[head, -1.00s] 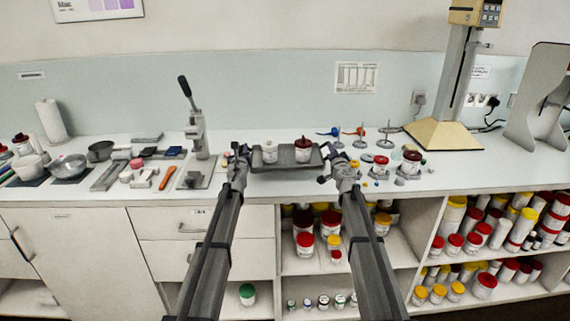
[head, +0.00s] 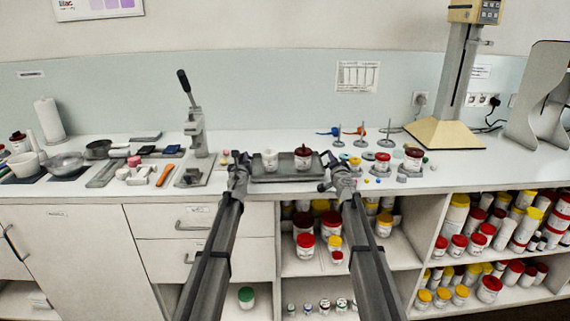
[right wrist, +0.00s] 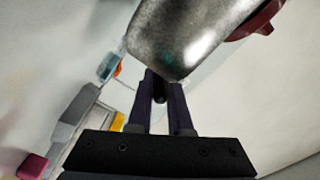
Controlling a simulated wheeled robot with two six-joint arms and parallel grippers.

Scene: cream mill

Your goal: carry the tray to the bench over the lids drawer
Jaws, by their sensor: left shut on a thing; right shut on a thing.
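The dark grey tray (head: 286,178) is level in front of me near the bench's front edge. It carries a white jar with a white lid (head: 269,161) and a white jar with a dark red lid (head: 303,159). My left gripper (head: 241,166) is shut on the tray's left end. My right gripper (head: 330,178) is shut on its right end. In the right wrist view the tray's rounded grey metal (right wrist: 180,42) is at the fingertips. I cannot tell whether the tray touches the bench (head: 380,186). Two drawers (head: 205,221) are below left; their labels are too small to read.
A lever press (head: 196,140) stands left of the tray, with an orange-handled tool (head: 166,175) beside it. Small jars (head: 412,160), coloured bits and thin stands are close on the right. Open shelves with jars (head: 305,242) are below.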

